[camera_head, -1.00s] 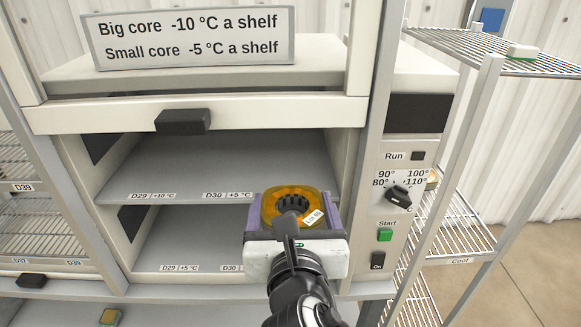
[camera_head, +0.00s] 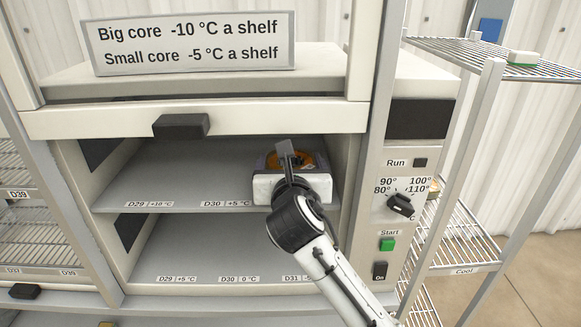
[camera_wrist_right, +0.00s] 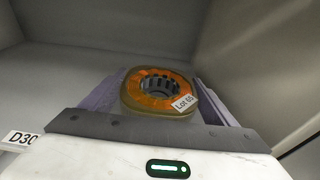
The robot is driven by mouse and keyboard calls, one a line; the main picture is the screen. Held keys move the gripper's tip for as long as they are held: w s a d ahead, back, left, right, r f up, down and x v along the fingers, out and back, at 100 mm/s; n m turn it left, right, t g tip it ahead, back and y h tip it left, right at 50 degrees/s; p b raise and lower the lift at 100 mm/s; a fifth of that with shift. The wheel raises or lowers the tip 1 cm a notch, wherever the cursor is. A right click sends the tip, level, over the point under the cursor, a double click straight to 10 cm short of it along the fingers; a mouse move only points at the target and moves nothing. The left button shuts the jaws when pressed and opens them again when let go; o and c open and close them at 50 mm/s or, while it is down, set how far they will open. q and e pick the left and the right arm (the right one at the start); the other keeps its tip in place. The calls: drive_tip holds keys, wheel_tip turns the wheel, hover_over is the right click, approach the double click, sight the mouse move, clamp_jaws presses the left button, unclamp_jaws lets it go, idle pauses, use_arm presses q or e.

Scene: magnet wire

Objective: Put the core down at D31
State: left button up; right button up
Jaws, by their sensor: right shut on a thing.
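The core (camera_head: 288,160) is an orange and brown ring with a toothed dark centre. It shows more clearly in the right wrist view (camera_wrist_right: 158,92), with a "Lot 65" tag on it. My right gripper (camera_head: 290,166) is shut on the core and holds it inside the cabinet, at the right of the upper shelf (camera_head: 160,175). Whether the core touches the shelf is unclear. The gripper hides the shelf label behind it. On the lower shelf (camera_head: 200,250) the labels D29, D30 and D31 (camera_head: 292,278) show, D31 at the right. My left gripper is not in view.
The raised cabinet door with a dark handle (camera_head: 181,126) is above the opening. The cabinet's right wall is close to my gripper. A control panel with a dial (camera_head: 400,204) and green button (camera_head: 387,244) is on the right. Both shelves are clear on the left.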

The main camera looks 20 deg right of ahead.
drive_tip(key=shift+w+d+f, duration=0.15)
drive_tip(key=shift+w+f, duration=0.25)
drive_tip(key=shift+w, duration=0.2)
drive_tip(key=shift+f+b, duration=0.2)
drive_tip(key=shift+b, duration=0.1)
drive_tip(key=o, duration=1.4)
drive_tip(key=shift+f, duration=0.3)
drive_tip(key=o, duration=0.4)
drive_tip(key=shift+s, duration=0.1)
drive_tip(key=shift+c, duration=0.2)
drive_tip(key=shift+o, duration=0.3)
